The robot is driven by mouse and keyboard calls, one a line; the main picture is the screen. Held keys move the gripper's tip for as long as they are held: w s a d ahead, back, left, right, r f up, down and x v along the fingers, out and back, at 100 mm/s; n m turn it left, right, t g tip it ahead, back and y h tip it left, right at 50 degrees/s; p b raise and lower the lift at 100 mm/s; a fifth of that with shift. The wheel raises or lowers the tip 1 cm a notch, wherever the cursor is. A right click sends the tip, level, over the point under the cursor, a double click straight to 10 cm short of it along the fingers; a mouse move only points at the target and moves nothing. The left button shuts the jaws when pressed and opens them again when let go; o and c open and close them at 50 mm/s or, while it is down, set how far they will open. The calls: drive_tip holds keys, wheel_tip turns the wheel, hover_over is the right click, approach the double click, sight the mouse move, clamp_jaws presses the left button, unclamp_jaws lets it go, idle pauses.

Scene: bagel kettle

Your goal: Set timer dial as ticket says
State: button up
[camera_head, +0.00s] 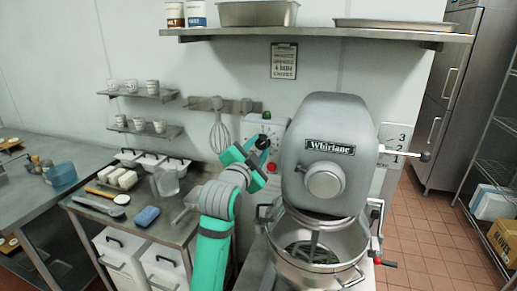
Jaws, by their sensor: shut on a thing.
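The ticket (284,61) hangs on a clipboard on the wall below the shelf; its small print is too blurred to read surely. The timer panel (250,127) is a pale box on the wall, left of the mixer. It has a green button (266,115) at the top and a red button (271,167) lower down. A black dial (262,142) shows between them. My teal gripper (257,150) is at the panel front, shut on the dial. The fingers partly cover the dial, and its mark and scale cannot be read.
The grey mixer (333,140) with its steel bowl (318,250) stands close to the right of my gripper. A whisk (219,132) hangs on the left. A bench (150,210) with a blue sponge (146,216) and tubs lies at lower left.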

drive_tip(key=o, duration=1.1)
drive_tip(key=shift+c, duration=0.2)
drive_tip(key=shift+s, duration=0.1)
drive_tip(key=v, duration=1)
drive_tip(key=shift+s, duration=0.35)
drive_tip(key=shift+a, duration=0.1)
